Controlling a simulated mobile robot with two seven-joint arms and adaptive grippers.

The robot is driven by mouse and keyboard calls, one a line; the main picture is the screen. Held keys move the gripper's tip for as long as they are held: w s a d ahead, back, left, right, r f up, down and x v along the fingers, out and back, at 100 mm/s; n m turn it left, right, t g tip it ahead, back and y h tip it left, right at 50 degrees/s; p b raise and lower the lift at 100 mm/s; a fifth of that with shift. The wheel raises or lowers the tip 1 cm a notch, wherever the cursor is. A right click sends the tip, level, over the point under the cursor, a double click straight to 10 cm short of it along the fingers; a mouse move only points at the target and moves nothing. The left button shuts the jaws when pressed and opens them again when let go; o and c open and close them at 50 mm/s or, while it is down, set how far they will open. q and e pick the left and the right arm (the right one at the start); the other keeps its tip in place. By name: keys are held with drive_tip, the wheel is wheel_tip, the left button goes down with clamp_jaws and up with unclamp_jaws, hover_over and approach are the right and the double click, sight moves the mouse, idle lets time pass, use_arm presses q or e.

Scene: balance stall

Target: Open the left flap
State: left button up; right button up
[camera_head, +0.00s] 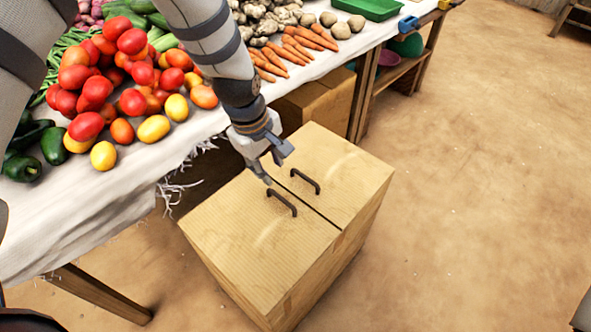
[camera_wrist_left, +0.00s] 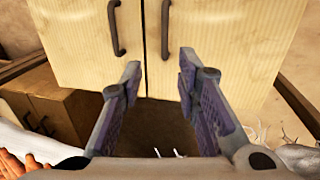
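A cardboard-coloured box stands on the floor, its top made of two flaps that lie flat, with a dark seam between them. The left flap (camera_head: 245,235) carries a dark bar handle (camera_head: 282,203), which also shows in the wrist view (camera_wrist_left: 165,28). The right flap (camera_head: 335,170) has a matching handle (camera_head: 305,181), seen at left in the wrist view (camera_wrist_left: 115,28). My left gripper (camera_head: 273,167) is open and empty near the box's table-side edge. In the wrist view its spread fingers (camera_wrist_left: 158,78) point toward the left flap's handle, apart from it. My right gripper is out of view.
A table with a white cloth (camera_head: 185,150) stands beside the box, bearing tomatoes (camera_head: 130,75), carrots (camera_head: 300,45) and a green tray (camera_head: 370,8). Another carton (camera_head: 318,105) stands under the table. The floor (camera_head: 470,200) right of the box is clear.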

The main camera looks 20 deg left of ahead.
use_arm(q)
approach(279, 196)
drive_tip(key=f, duration=0.2)
drive_tip(key=f+b, duration=0.1)
drive_tip(key=f, duration=0.2)
drive_tip(key=w+f+b, duration=0.1)
drive_tip(key=f, duration=0.1)
drive_tip(key=shift+d+f, duration=0.2)
drive_tip(key=shift+f, duration=0.15)
drive_tip(key=shift+w, duration=0.15)
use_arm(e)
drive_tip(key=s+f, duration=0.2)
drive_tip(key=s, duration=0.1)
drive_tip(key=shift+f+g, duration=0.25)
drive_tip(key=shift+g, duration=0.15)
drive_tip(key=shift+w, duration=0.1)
use_arm(q)
clamp_jaws()
